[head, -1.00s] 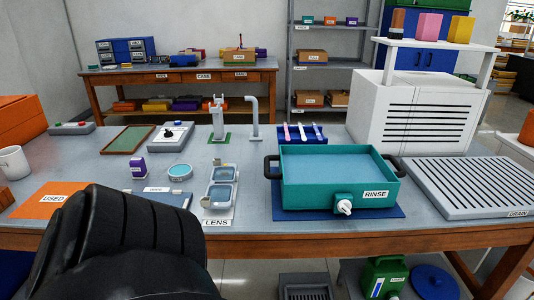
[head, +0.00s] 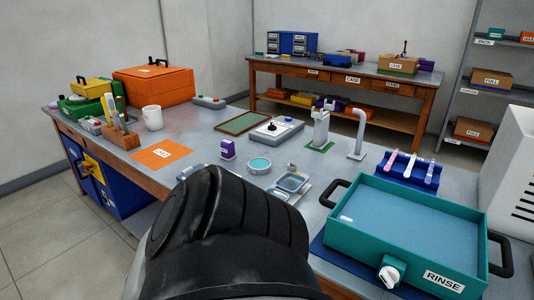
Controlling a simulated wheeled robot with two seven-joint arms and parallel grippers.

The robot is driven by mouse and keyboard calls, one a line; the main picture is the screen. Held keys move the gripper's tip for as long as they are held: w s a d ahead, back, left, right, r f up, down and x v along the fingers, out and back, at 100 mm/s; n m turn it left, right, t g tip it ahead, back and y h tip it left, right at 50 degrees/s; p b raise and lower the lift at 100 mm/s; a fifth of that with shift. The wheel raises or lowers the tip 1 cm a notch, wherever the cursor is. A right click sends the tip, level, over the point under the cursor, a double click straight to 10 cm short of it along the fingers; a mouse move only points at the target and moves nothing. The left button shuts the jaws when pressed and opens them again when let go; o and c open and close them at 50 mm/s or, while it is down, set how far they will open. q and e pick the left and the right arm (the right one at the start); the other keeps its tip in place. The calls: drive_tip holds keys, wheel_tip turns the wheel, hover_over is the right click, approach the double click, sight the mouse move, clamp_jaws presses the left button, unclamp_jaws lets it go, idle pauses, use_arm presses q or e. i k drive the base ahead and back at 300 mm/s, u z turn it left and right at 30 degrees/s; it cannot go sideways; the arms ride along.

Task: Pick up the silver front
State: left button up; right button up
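A silver-grey piece with rounded rectangular openings (head: 292,182) lies on the bench, right of centre, beside the black arm link. It looks like the silver front, but I cannot tell for sure at this size. My arm link covers its near part and the labelled mat under it. Neither of my grippers shows. Only a large black link of my own arm fills the bottom middle of the head view.
The teal rinse tub (head: 410,222) stands at right, with a blue rack of brushes (head: 409,171) behind it. A round dish (head: 259,165), purple box (head: 228,149), orange used mat (head: 162,153), white mug (head: 153,118) and metal tap (head: 358,135) stand around the bench.

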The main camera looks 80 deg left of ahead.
sight(292, 181)
drive_tip(key=u, duration=2.65)
